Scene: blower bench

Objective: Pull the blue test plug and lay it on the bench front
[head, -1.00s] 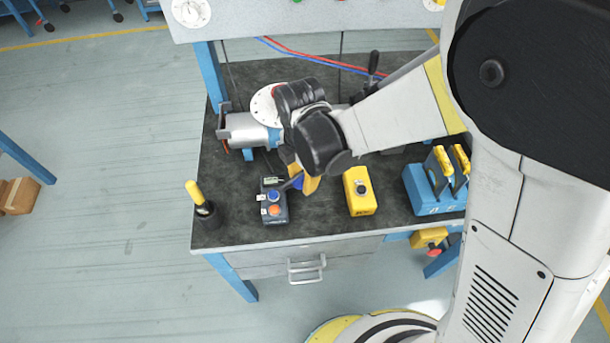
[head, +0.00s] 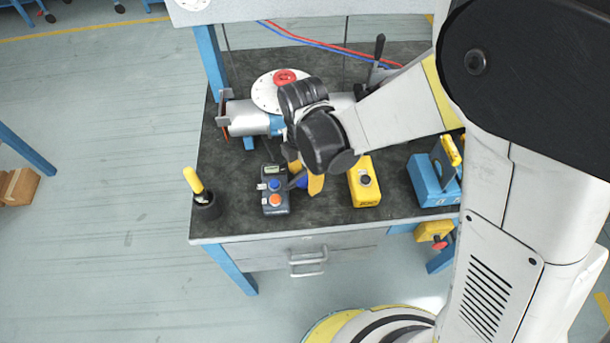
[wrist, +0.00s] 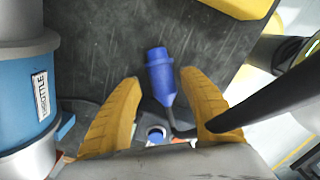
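The blue plug (wrist: 160,76) shows in the wrist view between and just beyond my yellow fingertips, over the dark bench mat. A black cable runs from its near end. In the head view only a bit of the plug (head: 301,182) shows beside my fingers. My gripper (wrist: 163,84) is open, with a gap on both sides of the plug; it is low over the bench in the head view (head: 305,180). I cannot tell whether the plug touches the mat. The bench front (head: 270,228) has a bare strip along its edge.
A grey control box (head: 275,200) with blue and orange buttons stands left of my gripper, and a yellow box (head: 364,188) to its right. The blower (head: 248,118) is behind. A black cup (head: 206,209) holds a yellow-handled tool. A blue holder (head: 430,182) stands at right.

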